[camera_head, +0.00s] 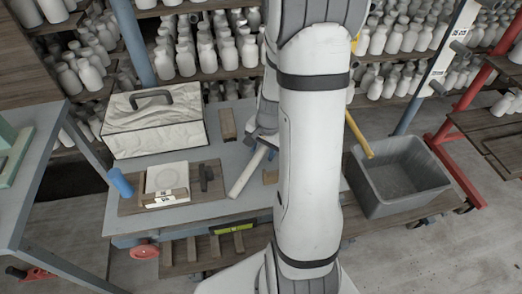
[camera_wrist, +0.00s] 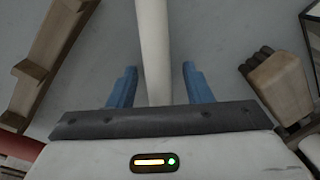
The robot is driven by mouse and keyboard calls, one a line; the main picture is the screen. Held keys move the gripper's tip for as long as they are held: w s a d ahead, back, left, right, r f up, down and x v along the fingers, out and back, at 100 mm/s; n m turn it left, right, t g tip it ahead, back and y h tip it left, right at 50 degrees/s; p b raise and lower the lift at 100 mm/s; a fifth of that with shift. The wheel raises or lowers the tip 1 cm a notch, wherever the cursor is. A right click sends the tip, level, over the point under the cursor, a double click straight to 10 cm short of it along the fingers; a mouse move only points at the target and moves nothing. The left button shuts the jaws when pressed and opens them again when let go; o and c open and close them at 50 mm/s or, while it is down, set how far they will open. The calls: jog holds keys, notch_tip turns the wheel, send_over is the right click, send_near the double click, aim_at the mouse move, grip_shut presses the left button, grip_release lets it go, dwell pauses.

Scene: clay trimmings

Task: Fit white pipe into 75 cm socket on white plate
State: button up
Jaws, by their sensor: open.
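The white pipe (camera_head: 246,173) lies on the grey tabletop, with its near end toward the table's front edge and its far part hidden beside my arm. In the wrist view the white pipe (camera_wrist: 153,45) runs between the two blue fingers of my gripper (camera_wrist: 158,70). The fingers are apart, with a gap on each side of the pipe. In the head view my arm mostly hides the gripper. The tall white plate (camera_head: 446,52) stands tilted in the picture at the upper right, with short grey sockets sticking out. Its labels are too small to read.
A grey bin (camera_head: 397,176) stands right of my arm, with a yellow pipe (camera_head: 359,134) at its left rim. A covered case (camera_head: 154,120), a wooden board (camera_head: 130,205) and a blue cylinder (camera_head: 120,182) are at left. Wooden blocks (camera_wrist: 279,84) flank the pipe. Bottle-filled shelves stand behind.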

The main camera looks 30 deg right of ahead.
aim_at(263, 147)
jog(key=shift+c, duration=0.4)
grip_shut()
notch_tip(263, 147, up, 10)
jog(key=shift+r+p, duration=0.1)
jog(key=shift+p, duration=0.25)
dwell(0.3)
